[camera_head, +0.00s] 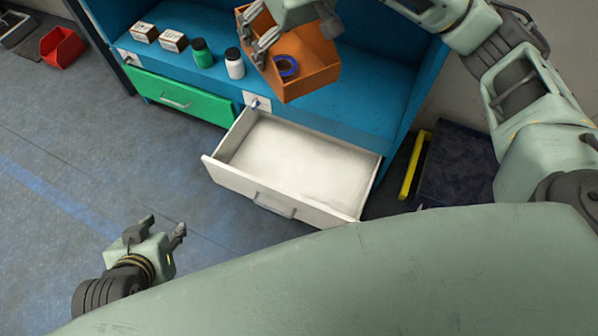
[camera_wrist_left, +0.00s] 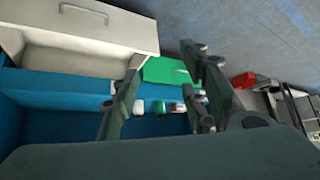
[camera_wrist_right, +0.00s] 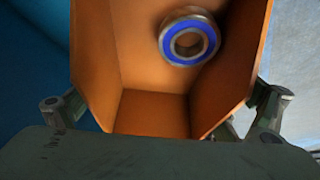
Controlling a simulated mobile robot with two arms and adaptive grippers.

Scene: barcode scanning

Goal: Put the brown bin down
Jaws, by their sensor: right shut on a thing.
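The brown bin (camera_head: 312,58) is an open orange-brown box at the top of the head view, tilted, above or on the blue shelf (camera_head: 370,93); I cannot tell if it touches. A blue and grey ring (camera_head: 286,67) lies inside it. My right gripper (camera_head: 262,42) is shut on the bin. In the right wrist view the bin (camera_wrist_right: 155,112) fills the middle between the fingers, with the ring (camera_wrist_right: 189,40) inside. My left gripper (camera_head: 163,228) is open and empty over the floor at the lower left; its spread fingers show in the left wrist view (camera_wrist_left: 165,95).
A white drawer (camera_head: 300,155) is pulled open below the shelf. Two small boxes (camera_head: 173,40), a green bottle (camera_head: 201,53) and a white bottle (camera_head: 234,63) stand left of the bin. A green drawer (camera_head: 180,97) is shut. A red bin (camera_head: 62,47) lies farther left.

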